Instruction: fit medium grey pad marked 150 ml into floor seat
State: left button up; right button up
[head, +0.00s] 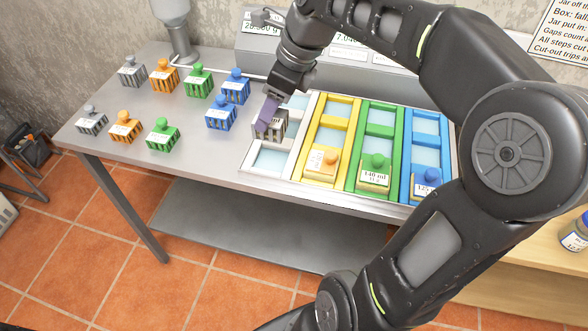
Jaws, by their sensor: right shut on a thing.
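My right gripper (270,112) is shut on a grey pad (277,128) with ribbed sides. The gripper covers the pad's top, and no volume mark on it is readable. The pad is over the left, pale grey column of the tray (251,170), above that column's front opening (272,160), which shows a bare pale blue bottom. I cannot tell whether the pad touches the tray. Two other grey pads, a larger one (131,74) and a smaller one (91,121), stand on the table at the left. My left gripper is not in view.
Orange (163,78), green (198,82) and blue (221,116) pads stand on the grey table left of the tray. Yellow (322,166), green (374,174) and blue (425,185) pads sit at the front of their columns. A scale stands behind; my right arm covers the right side.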

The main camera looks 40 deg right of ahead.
aim_at(269, 132)
jog(key=shift+w+a+f, duration=0.1)
jog(key=shift+w+a, duration=0.05)
jog(key=shift+w, duration=0.15)
jog(key=shift+s+f, duration=0.1)
jog(key=shift+s, duration=0.05)
notch_tip(269, 132, down, 6)
jog(key=shift+f, duration=0.1)
jog(key=shift+f, duration=1.75)
jog(key=shift+b, duration=0.3)
jog(key=shift+f, duration=0.15)
jog(key=o, duration=1.3)
jog(key=shift+o, duration=0.2)
